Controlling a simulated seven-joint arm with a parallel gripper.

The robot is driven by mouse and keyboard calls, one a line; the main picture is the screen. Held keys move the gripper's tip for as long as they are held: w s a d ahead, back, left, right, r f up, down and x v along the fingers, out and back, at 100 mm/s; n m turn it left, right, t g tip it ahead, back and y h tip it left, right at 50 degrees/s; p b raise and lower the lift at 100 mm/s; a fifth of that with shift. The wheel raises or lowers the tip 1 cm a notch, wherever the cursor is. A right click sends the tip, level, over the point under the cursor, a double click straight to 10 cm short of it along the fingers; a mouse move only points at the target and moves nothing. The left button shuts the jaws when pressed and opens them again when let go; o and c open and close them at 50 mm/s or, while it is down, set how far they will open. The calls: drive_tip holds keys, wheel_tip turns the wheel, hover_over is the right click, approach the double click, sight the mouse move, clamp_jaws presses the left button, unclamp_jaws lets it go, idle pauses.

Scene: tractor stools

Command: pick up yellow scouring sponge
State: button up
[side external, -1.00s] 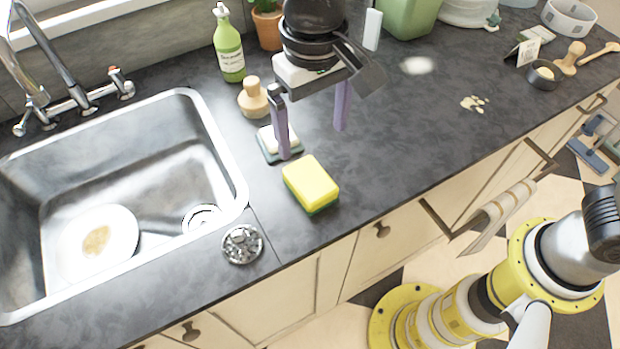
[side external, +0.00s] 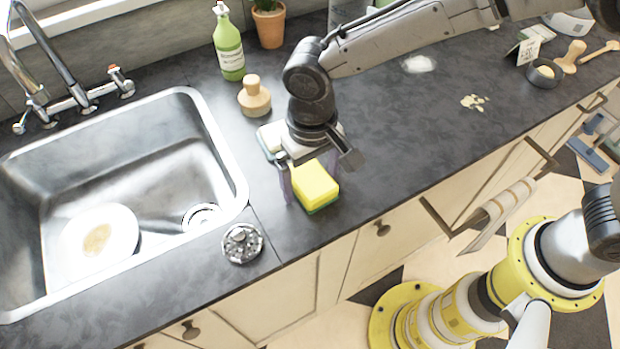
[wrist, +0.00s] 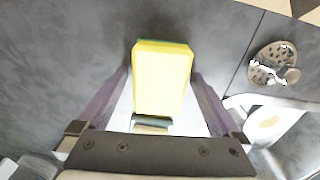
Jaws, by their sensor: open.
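The yellow scouring sponge (side external: 315,186) with a green underside lies on the dark counter right of the sink, near the front edge. My gripper (side external: 303,188) is low over it in the side view, hiding its back left part. In the wrist view the sponge (wrist: 162,78) sits upper middle, its near part between the two purple fingers of my gripper (wrist: 160,84). The fingers are open, with a gap visible on each side of the sponge. I cannot tell the exact height of the fingertips above the counter.
A soap dish (side external: 270,136) stands just behind the sponge, close to my gripper. A wooden-knobbed brush (side external: 254,98) and a green bottle (side external: 229,45) stand farther back. The sink (side external: 120,180) and a metal strainer (side external: 242,243) are to the left.

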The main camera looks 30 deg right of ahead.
drive_tip(key=shift+f, duration=0.2)
drive_tip(key=c, duration=1.2)
drive_tip(key=shift+r, duration=0.15)
drive_tip(key=shift+r, duration=0.55)
drive_tip(key=s+d+r, duration=0.3)
drive_tip(key=r, duration=0.1)
drive_tip(key=s+d+r, duration=0.6)
drive_tip(key=s+r, duration=0.1)
drive_tip(key=shift+d+r, duration=0.35)
drive_tip(key=shift+d, duration=0.05)
